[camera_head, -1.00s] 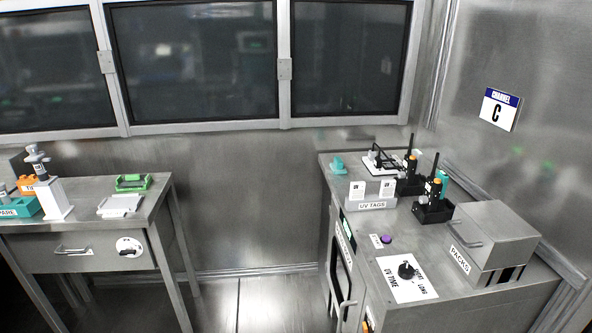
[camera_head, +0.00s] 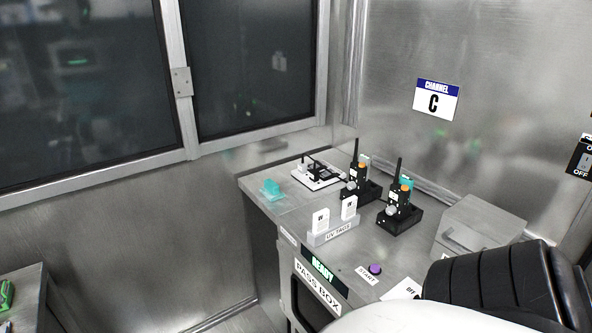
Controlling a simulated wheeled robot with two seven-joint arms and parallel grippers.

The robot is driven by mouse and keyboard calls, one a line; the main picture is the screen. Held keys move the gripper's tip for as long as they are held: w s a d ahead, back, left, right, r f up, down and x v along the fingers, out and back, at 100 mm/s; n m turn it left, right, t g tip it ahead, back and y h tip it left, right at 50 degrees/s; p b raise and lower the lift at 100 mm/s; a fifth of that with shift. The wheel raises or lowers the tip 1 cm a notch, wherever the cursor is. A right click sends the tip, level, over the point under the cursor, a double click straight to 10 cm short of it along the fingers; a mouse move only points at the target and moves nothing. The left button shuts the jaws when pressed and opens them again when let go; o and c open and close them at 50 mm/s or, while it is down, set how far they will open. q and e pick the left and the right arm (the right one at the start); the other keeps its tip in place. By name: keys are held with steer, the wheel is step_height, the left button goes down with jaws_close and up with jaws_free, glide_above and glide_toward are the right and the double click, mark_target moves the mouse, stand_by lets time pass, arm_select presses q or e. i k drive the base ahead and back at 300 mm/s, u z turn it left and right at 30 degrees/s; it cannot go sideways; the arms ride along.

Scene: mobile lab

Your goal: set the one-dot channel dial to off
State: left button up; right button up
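Two black handheld radios with antennas, orange tops and pale round knobs stand in black holders on the steel counter. One radio (camera_head: 358,180) is farther back; the other radio (camera_head: 399,206) is nearer and to the right. I cannot make out dots on either, or how their dials are set. A black and white part of my own arm covers the lower right. Neither gripper's fingers show.
The counter also holds a tag holder (camera_head: 333,231), a teal item (camera_head: 271,188), a purple START button (camera_head: 375,269) and a grey box (camera_head: 477,228). My arm partly covers a white dial card (camera_head: 402,290). A switch panel (camera_head: 582,158) is at the right edge.

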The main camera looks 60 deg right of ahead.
mark_target(350, 186)
steer(key=i, duration=1)
steer(key=z, duration=1.65)
steer(key=i, duration=0.85)
steer(key=z, duration=0.95)
